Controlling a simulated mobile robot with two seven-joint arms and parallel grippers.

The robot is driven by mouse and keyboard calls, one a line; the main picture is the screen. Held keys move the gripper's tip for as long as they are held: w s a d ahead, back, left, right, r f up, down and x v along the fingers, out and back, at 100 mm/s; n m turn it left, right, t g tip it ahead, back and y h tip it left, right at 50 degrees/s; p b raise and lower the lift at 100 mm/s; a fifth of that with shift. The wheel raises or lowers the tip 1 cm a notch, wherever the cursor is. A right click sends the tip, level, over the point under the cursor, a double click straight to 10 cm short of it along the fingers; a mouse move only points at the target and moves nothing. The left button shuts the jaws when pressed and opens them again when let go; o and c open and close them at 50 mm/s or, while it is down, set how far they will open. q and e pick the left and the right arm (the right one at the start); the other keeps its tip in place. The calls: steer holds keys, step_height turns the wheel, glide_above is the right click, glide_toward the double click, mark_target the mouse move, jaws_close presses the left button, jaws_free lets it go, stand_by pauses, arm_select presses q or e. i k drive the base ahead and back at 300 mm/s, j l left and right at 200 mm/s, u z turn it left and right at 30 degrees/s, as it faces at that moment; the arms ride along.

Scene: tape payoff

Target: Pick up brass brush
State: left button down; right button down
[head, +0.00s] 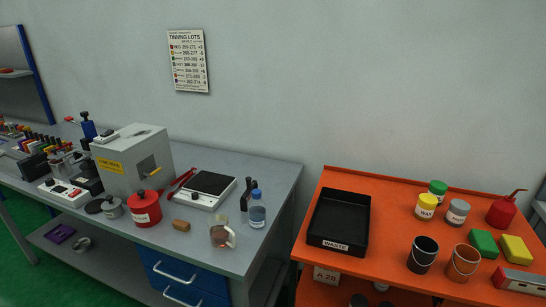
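I cannot make out a brass brush for certain. A small tan-brown block (181,225) lies on the grey bench (262,180) near its front edge, between a red lidded can (146,208) and a clear mug (221,236). It is too small in the head view to tell whether it is a brush or a sponge. The mug has a pale handle and something brownish in it. Neither my left nor my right gripper is in view.
A white scale-like device (209,189), a blue-capped bottle (257,210) and a grey box machine (132,159) stand on the bench. An orange table (390,265) at right holds a black waste tray (338,246), cans and buckets. A gap separates bench and table.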

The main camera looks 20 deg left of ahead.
mark_target(182, 225)
steer(key=u, duration=1.2)
